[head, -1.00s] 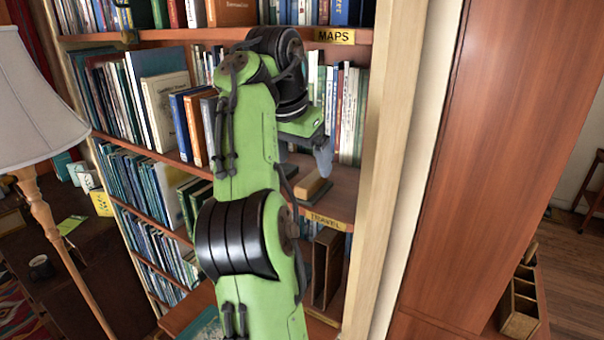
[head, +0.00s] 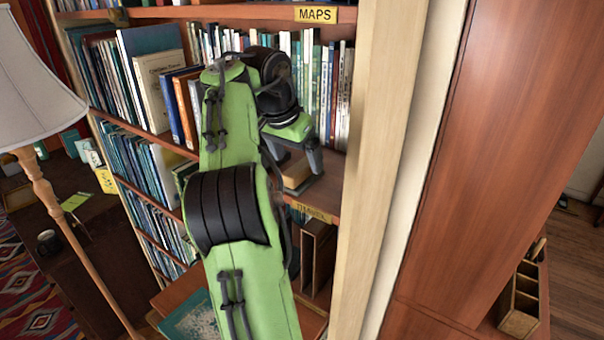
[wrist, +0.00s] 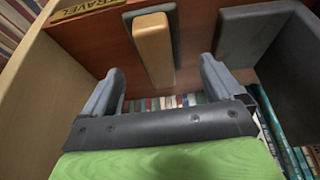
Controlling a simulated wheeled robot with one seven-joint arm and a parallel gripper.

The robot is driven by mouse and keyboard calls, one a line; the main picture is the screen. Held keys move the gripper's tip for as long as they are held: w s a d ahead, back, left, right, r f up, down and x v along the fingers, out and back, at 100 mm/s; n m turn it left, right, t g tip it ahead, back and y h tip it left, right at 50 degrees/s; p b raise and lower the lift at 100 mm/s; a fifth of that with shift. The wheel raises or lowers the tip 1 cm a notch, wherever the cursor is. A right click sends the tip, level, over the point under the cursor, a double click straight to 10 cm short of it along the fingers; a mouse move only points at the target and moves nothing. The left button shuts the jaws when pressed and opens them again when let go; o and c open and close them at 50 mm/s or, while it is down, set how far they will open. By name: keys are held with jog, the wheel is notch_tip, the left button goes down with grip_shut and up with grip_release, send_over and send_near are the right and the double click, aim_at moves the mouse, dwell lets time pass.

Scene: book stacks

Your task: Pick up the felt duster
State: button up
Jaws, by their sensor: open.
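The felt duster (wrist: 153,48), a tan wooden block with a dark grey felt layer, lies on the wooden shelf. In the head view the duster (head: 297,174) is partly hidden by my gripper (head: 296,158), which is low over that shelf, near its right end. In the wrist view my gripper (wrist: 162,78) is open and empty. Its two grey fingers are apart, and the duster shows between and beyond their tips. I cannot tell how much height separates the tips from the duster.
A dark grey block-like object (wrist: 247,35) stands right of the duster in the wrist view. Rows of books (head: 310,80) stand behind my gripper. The pale shelf upright (head: 390,130) is close on the right. A TRAVEL label (wrist: 88,9) marks the shelf edge.

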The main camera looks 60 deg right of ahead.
aim_at(299, 166)
jog(key=shift+a+x, duration=0.2)
jog(key=shift+x, duration=2.05)
jog(key=shift+r, duration=0.1)
jog(key=shift+c, duration=0.2)
jog(key=c, duration=1.1)
jog(key=shift+c, duration=0.2)
